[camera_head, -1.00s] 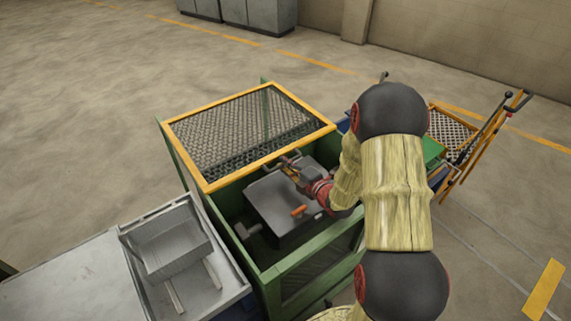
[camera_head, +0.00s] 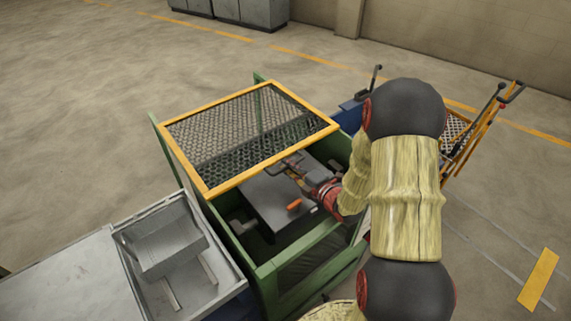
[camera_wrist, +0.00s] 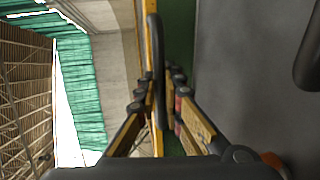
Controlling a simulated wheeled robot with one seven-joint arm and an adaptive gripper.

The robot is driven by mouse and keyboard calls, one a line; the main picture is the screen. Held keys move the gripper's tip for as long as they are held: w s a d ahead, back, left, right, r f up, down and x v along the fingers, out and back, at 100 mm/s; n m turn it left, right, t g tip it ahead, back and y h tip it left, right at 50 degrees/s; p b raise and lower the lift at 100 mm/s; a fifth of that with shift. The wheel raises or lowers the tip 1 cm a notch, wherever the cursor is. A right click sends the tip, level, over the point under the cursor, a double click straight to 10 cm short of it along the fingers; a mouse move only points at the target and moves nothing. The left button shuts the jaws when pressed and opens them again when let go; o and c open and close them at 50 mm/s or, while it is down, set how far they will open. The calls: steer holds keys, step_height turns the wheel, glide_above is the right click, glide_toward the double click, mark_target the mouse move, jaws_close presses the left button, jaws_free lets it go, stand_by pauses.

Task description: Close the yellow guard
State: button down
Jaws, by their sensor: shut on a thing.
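The yellow guard (camera_head: 225,132) is a yellow-framed mesh panel over the top of a green machine housing (camera_head: 311,250). It stands partly open, with its front edge raised and the housing's front interior uncovered. My gripper (camera_head: 291,164) is at the dark bar handle on the guard's front edge in the head view. In the wrist view, my gripper (camera_wrist: 160,78) has its fingers on either side of the handle (camera_wrist: 154,48), shut on it. The yellow frame edge (camera_wrist: 149,40) runs just beside the handle. My arm hides part of the housing's right side.
Inside the housing is a grey block (camera_head: 272,200) with an orange handle (camera_head: 294,205). A grey metal tray (camera_head: 165,240) stands at the left. A yellow-railed cart (camera_head: 470,135) stands at the right. Open floor lies behind and to the left.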

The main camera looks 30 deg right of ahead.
steer(key=c, duration=2)
jaws_free()
steer(key=shift+o, duration=0.2)
steer(key=v, duration=1.2)
steer(key=shift+o, duration=0.4)
